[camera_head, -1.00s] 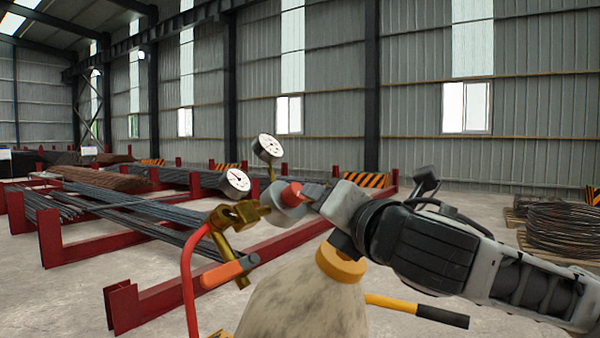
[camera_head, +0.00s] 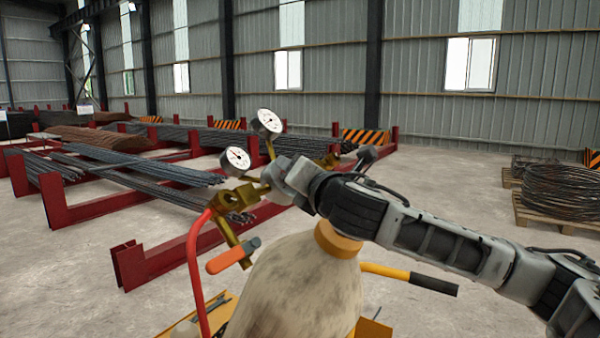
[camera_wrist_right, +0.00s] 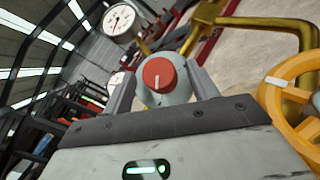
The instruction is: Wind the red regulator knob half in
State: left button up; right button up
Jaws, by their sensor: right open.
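The red regulator knob (camera_wrist_right: 158,74) shows in the right wrist view, face on, with a white mark pointing down from its middle. It sits on a pale round housing (camera_wrist_right: 168,97). My right gripper (camera_wrist_right: 161,80) is open, with one finger on each side of the knob and visible gaps between. In the head view my right wrist (camera_head: 290,178) covers the knob and the fingers. Two white dial gauges, one upper (camera_head: 268,122) and one lower (camera_head: 236,160), stand beside the brass regulator (camera_head: 240,197). My left gripper is not in view.
A beige gas cylinder (camera_head: 300,290) with an orange collar stands below my right arm. A red hose (camera_head: 194,270) and an orange-handled lever (camera_head: 233,256) are at its left. An orange handwheel (camera_wrist_right: 283,112) is close on the right in the wrist view. Rebar racks (camera_head: 150,255) stand behind.

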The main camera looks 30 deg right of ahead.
jog(key=c, duration=1)
jog(key=shift+a+m+h, duration=0.1)
jog(key=shift+m+h, duration=0.2)
